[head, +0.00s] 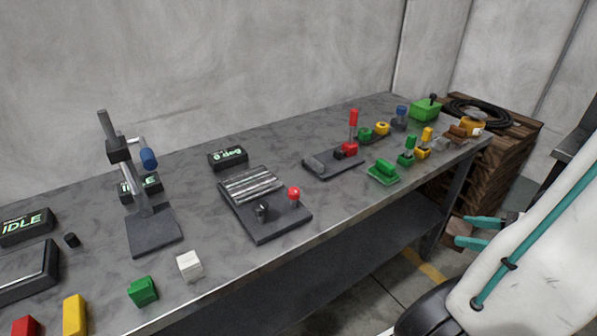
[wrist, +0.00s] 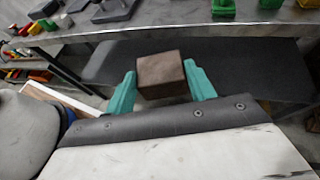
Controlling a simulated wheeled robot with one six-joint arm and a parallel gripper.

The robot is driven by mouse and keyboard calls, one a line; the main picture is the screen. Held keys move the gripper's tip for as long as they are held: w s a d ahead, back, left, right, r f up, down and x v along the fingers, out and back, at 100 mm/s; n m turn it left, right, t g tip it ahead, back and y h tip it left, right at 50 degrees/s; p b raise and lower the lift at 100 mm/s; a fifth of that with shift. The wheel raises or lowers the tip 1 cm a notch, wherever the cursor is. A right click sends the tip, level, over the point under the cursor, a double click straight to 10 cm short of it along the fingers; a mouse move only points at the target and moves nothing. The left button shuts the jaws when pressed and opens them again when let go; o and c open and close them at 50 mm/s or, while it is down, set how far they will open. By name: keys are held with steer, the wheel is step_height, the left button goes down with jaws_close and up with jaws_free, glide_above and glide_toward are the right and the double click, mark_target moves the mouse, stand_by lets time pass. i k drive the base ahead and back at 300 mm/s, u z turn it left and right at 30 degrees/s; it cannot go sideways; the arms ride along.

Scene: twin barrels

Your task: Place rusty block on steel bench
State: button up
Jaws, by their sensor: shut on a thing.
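The rusty block (wrist: 162,75) is a brown cube held between the teal fingers of my gripper (wrist: 163,88) in the wrist view. The gripper is shut on it. In the head view my gripper (head: 466,232) is at the right, off the front edge of the steel bench (head: 335,200), lower than its top in the picture.
The bench top carries a clamp stand (head: 150,190), a plate with rods (head: 255,195), a lever fixture (head: 350,145), and several coloured pieces. A white cube (head: 190,265) and green block (head: 143,291) stand near the front edge. A wooden stack (head: 512,150) stands beyond the right end.

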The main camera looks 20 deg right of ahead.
mark_target(356, 192)
steer(key=u, duration=1.25)
steer(key=i, duration=0.45)
steer(key=z, duration=1.1)
